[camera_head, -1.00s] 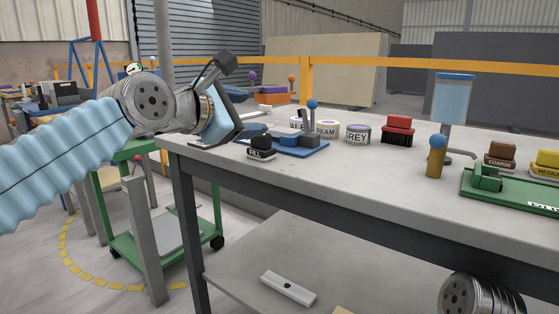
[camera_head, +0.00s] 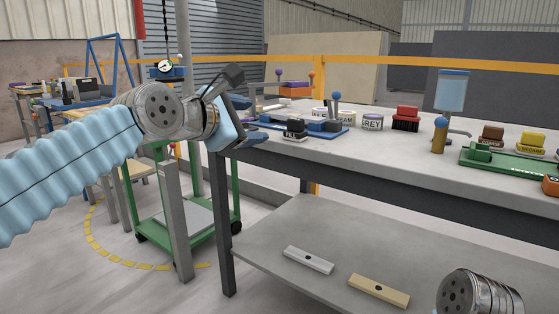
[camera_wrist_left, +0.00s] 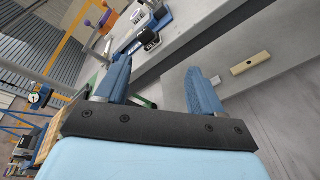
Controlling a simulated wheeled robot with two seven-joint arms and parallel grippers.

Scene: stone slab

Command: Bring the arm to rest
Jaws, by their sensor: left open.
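My left arm comes in from the left with a pale blue ribbed sleeve. My left gripper (camera_head: 250,120) is at the left end of the workbench (camera_head: 400,150), close to its edge. In the left wrist view my left gripper (camera_wrist_left: 157,88) shows two blue fingers spread apart with nothing between them. Part of my right arm (camera_head: 480,293) shows at the bottom right of the head view; its gripper is out of the picture.
Two bars, grey (camera_head: 308,259) and tan (camera_head: 378,290), lie on the lower shelf. A green cart (camera_head: 190,222) stands left.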

